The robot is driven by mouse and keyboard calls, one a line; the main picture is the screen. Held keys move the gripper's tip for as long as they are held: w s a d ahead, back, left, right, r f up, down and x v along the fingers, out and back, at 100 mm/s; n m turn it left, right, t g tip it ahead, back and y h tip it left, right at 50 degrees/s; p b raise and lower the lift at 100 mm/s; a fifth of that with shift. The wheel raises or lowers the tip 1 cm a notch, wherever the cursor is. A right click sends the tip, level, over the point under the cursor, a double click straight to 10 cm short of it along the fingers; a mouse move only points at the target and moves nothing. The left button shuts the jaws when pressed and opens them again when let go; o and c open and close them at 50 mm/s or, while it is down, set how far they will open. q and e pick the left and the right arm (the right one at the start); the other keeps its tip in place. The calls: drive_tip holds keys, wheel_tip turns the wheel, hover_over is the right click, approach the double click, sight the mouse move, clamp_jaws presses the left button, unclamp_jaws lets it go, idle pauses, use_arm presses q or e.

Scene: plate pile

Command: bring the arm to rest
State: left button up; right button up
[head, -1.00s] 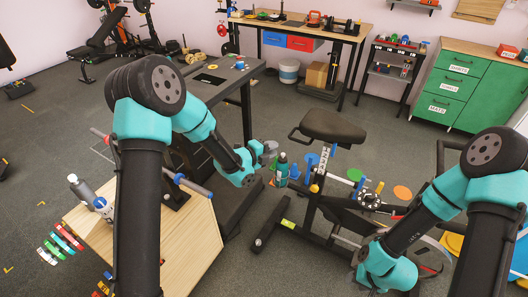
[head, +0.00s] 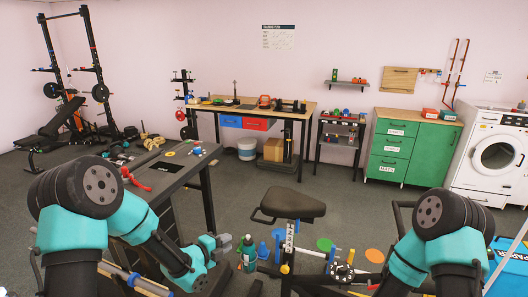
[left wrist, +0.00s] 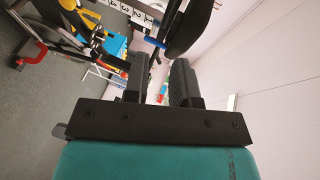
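My left gripper (head: 225,246) is at the end of my black and teal left arm, left of the exercise bike's seat in the head view. In the left wrist view its two dark fingers (left wrist: 160,85) stand apart with a gap between them. Nothing is held in that gap. My right arm (head: 440,240) comes in at the lower right of the head view. Its gripper is below the picture edge and hidden.
The bike seat (head: 292,205) is close to the right of my left gripper. A dark green bottle (head: 249,254) stands near the fingertips. A grey bench (head: 165,172) lies behind my left arm. Grey floor is open further back.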

use_arm(q)
drive_tip(key=s+a+f+n+g+y, duration=0.2)
drive_tip(key=s+f+n, duration=0.3)
drive_tip(key=f+n, duration=0.15)
drive_tip(key=s+a+f+n+g+y, duration=0.2)
drive_tip(key=s+f+n+g, duration=0.1)
drive_tip(key=s+f+n, duration=0.4)
drive_tip(key=s+a+f+n+g+y, duration=0.1)
drive_tip(key=s+f+n+g, duration=0.2)
drive_tip(key=s+n, duration=0.3)
drive_tip(key=s+a+f+n+g, duration=0.1)
drive_tip(key=s+f+n+g, duration=0.2)
drive_tip(key=s+f+n, duration=0.3)
drive_tip(key=s, duration=0.4)
drive_tip(key=shift+f+y, duration=0.15)
drive_tip(key=shift+y, duration=0.25)
drive_tip(key=shift+a, duration=0.1)
idle(1.2)
